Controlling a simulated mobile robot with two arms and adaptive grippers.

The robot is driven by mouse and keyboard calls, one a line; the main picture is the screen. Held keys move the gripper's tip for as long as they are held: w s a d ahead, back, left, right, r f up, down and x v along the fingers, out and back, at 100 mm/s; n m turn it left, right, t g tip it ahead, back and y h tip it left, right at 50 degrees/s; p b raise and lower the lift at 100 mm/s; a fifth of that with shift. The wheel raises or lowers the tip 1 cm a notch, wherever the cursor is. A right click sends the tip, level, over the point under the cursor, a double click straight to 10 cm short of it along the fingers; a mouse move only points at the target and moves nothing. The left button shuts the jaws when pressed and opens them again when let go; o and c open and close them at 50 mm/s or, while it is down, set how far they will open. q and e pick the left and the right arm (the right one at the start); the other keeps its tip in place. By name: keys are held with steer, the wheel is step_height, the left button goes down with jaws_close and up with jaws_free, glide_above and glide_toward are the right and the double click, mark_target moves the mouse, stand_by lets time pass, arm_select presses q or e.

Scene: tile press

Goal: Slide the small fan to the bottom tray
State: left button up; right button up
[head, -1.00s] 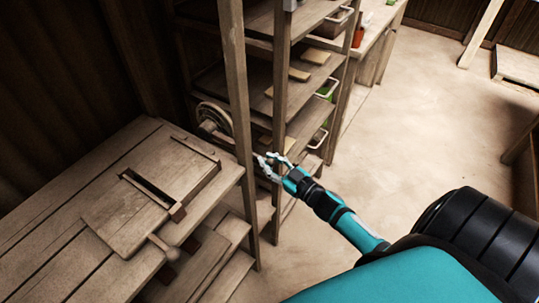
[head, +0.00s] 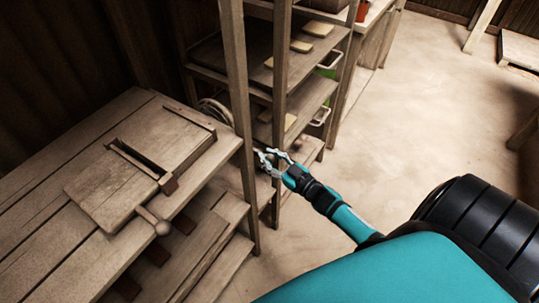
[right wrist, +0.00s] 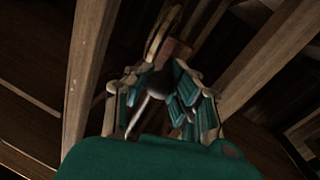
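A round, wheel-like thing (head: 215,110) sits partly hidden behind a shelf post; it may be the small fan, but I cannot tell. My right gripper (head: 268,158) is beside the rack's posts, its fingers spread. In the right wrist view, a grey rounded knob (right wrist: 155,84) shows between or beyond the spread fingers of this gripper (right wrist: 158,100); I cannot tell if they touch it. A curved wooden rim (right wrist: 158,32) and a reddish-brown block (right wrist: 176,52) lie beyond. A white-rimmed tray (head: 321,115) stands low in the rack. My left gripper is not in view.
The rack's upright post (head: 238,130) stands close to my right gripper. A wooden bench (head: 50,150) with a hinged board (head: 110,190) and ball-ended handle (head: 160,226) is at left. Stepped boards lie below it. The floor (head: 400,120) at right is clear.

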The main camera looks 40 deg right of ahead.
steer(key=o, duration=0.4)
steer(key=shift+s+f, duration=0.25)
steer(key=shift+f, duration=0.3)
steer(key=shift+o, duration=0.7)
steer(key=shift+w+r, duration=0.1)
steer(key=shift+r, duration=0.15)
steer(key=s+d, duration=0.2)
steer(key=s, duration=1)
steer(key=shift+d, duration=0.15)
steer(key=shift+f, duration=0.1)
